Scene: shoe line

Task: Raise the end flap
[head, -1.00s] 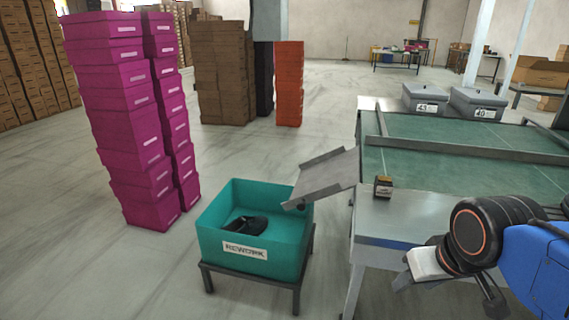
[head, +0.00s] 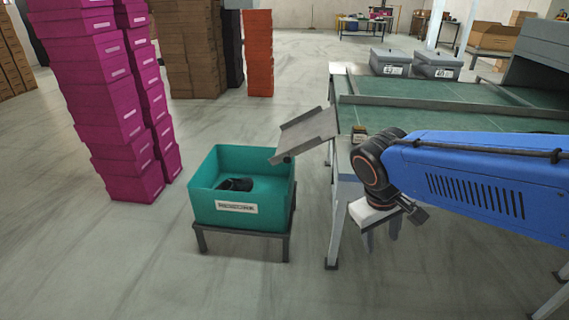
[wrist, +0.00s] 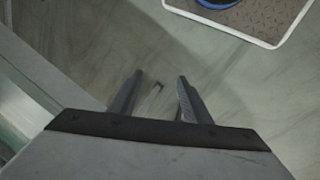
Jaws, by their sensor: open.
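The end flap (head: 305,134) is a grey metal plate at the near left end of the green conveyor. It hangs tilted, its lower edge reaching down towards the teal bin. A small dark round part sits at its lower corner. My gripper (head: 379,236) is right of the flap and nearer the camera, beside the conveyor's metal end, pointing down and apart from the flap. In the wrist view its two fingers (wrist: 157,92) stand apart with nothing held between them. Floor lies below them, with a small dark mark I cannot identify. The flap does not show clearly there.
The teal bin (head: 243,206) holds dark shoes and stands on a low stand under the flap. A small box (head: 359,135) sits on the conveyor's metal end (head: 343,165). Magenta box stacks (head: 110,110) stand left. Floor in front of the bin is clear.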

